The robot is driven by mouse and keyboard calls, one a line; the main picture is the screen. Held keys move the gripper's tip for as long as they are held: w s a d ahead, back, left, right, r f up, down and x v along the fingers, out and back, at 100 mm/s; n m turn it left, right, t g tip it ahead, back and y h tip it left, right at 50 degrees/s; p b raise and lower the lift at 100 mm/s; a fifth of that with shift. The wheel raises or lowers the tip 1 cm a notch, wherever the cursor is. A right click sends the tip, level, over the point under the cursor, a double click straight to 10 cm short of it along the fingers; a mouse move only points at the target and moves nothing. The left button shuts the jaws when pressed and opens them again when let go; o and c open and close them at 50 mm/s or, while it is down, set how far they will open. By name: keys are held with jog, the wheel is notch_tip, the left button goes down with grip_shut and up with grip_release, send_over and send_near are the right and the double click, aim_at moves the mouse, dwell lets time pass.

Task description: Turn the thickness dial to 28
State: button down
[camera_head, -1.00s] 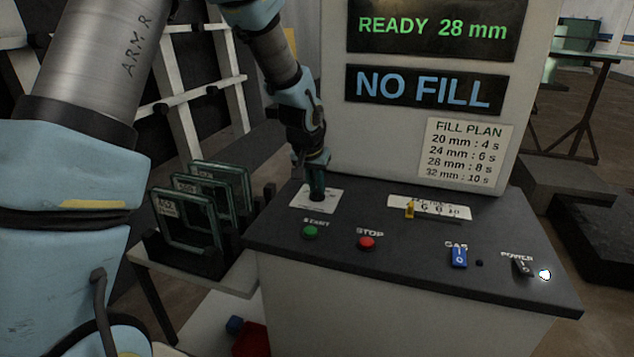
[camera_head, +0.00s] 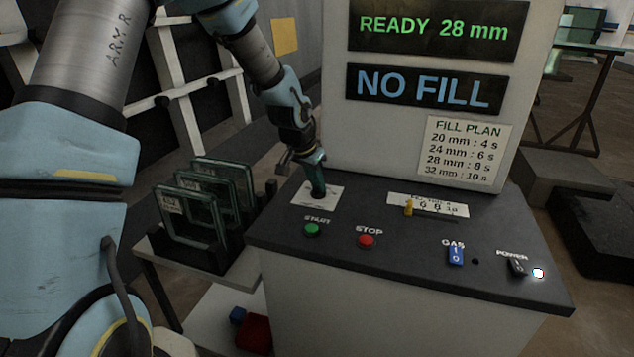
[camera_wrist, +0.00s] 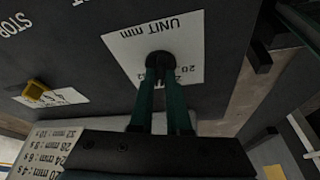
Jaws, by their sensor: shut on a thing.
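The thickness dial (camera_wrist: 159,62) is a small dark knob on a white plate (camera_wrist: 203,41) marked "UNIT mm" in the wrist view. Numbers near "20" and "32" show in part on the plate; the rest is hidden. My gripper (camera_wrist: 161,75) has its two green fingers shut on the dial. In the head view my gripper (camera_head: 317,190) reaches down onto the dial plate (camera_head: 331,195) at the panel's back left. The upper display (camera_head: 435,28) reads "READY 28 mm". The lower display (camera_head: 428,90) reads "NO FILL".
A green start button (camera_head: 312,230), red stop button (camera_head: 366,241), blue gas switch (camera_head: 456,256) and black power switch (camera_head: 518,266) sit on the panel. A yellow slider (camera_head: 408,208) is right of the dial. Framed glass panes (camera_head: 190,216) stand in a rack at left.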

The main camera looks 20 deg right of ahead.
jog(key=c, duration=0.9)
grip_release()
jog(key=b+v, duration=0.2)
jog(key=v, duration=0.8)
jog(key=shift+s+a+r, duration=0.1)
jog(key=shift+a+r, duration=0.05)
jog(key=shift+r, duration=0.25)
jog(key=s+a+f+n+y, duration=0.1)
jog(key=s+a+n, duration=0.2)
jog(key=a, duration=0.8)
jog(key=s+a+f+n+y, duration=0.1)
jog(key=s+a+f+n, duration=0.1)
jog(key=a, duration=0.9)
jog(key=s+a+f+n+y, duration=0.1)
jog(key=s+a+n, duration=0.3)
jog(key=a, duration=0.7)
jog(key=shift+f+n+y, duration=0.2)
jog(key=shift+n+y, duration=0.2)
jog(key=shift+n, duration=0.8)
